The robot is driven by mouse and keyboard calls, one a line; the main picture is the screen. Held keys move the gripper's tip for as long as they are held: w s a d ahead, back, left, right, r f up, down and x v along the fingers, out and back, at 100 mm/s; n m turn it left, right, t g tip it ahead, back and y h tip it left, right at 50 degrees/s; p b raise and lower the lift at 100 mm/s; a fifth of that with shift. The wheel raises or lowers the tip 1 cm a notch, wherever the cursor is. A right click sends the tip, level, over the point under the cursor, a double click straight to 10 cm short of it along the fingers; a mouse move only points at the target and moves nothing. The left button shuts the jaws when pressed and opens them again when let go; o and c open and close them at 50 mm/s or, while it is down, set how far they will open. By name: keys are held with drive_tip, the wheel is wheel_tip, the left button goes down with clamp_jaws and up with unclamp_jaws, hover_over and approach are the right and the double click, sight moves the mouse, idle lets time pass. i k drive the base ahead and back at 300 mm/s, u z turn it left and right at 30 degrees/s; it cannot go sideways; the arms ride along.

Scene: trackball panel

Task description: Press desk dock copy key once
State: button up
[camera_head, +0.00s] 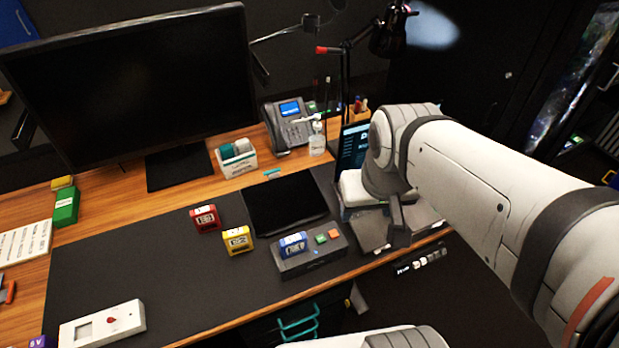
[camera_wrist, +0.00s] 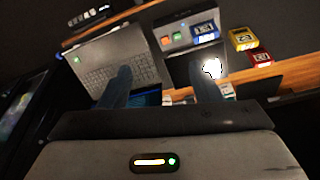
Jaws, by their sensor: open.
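The desk dock is a grey box (camera_head: 312,262) at the front edge of the dark desk mat. It bears a green key (camera_head: 321,239), an orange key (camera_head: 333,233) and a blue block (camera_head: 293,244). I cannot read which key is copy. In the wrist view, the dock (camera_wrist: 188,26) is at the top, with the orange key (camera_wrist: 165,41) and green key (camera_wrist: 178,38) facing me. My gripper (camera_wrist: 168,82) is open and empty, its two fingers apart below the dock in that view. In the head view, my arm's end is right of the dock, apart from it.
A red block (camera_head: 205,218) and a yellow block (camera_head: 238,240) stand left of the dock. A black pad (camera_head: 285,203) lies behind it. A laptop (camera_wrist: 112,60) is beside the dock. A white panel with a red control (camera_head: 102,325) lies at the front left. The mat's middle is clear.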

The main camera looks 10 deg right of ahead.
sight(320, 239)
drive_tip(key=u, duration=1)
drive_tip(key=k, duration=1.25)
drive_tip(key=z, duration=0.4)
drive_tip(key=i, duration=1)
drive_tip(key=z, duration=0.05)
